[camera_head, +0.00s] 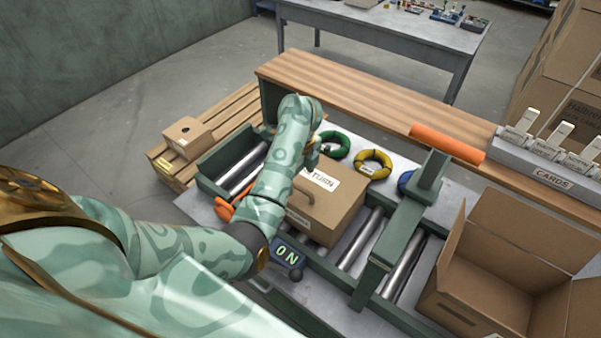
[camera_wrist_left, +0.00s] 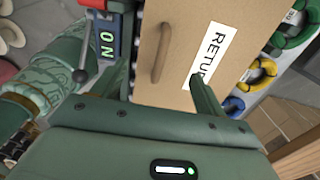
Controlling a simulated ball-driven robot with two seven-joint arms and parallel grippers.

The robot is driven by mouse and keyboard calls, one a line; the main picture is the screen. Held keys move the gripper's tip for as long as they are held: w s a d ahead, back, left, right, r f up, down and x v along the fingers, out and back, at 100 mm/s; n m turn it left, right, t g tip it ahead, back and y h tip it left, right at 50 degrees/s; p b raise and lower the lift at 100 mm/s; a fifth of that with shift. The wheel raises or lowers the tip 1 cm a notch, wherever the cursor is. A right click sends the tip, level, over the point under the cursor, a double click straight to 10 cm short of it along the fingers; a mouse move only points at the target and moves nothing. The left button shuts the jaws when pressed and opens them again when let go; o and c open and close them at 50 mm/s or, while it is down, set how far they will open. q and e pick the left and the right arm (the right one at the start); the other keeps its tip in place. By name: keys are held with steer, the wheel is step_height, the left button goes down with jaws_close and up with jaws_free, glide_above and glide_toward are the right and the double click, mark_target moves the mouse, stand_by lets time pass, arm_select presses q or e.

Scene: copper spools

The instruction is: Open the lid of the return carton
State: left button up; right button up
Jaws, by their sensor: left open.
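The return carton (camera_head: 335,205) is a brown box on the roller conveyor, with a white label and a curved brown handle (camera_wrist_left: 160,52) on its top. The lid looks closed. My left arm passes in front of the carton's left part in the head view, and its gripper is mostly hidden there. In the left wrist view my left gripper (camera_wrist_left: 160,78) is open and empty, its two fingers spread either side of the handle's line. The handle lies beyond the fingertips; I cannot tell the gap. My right gripper is not in view.
An open empty carton (camera_head: 495,260) is at right. Green (camera_head: 336,145) and yellow (camera_head: 373,163) coils lie behind. An ON panel (camera_head: 286,252) is in front.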

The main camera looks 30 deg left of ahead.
mark_target(300, 187)
arm_select(q)
steer(key=shift+f+b, duration=2.25)
steer(key=shift+f, duration=0.65)
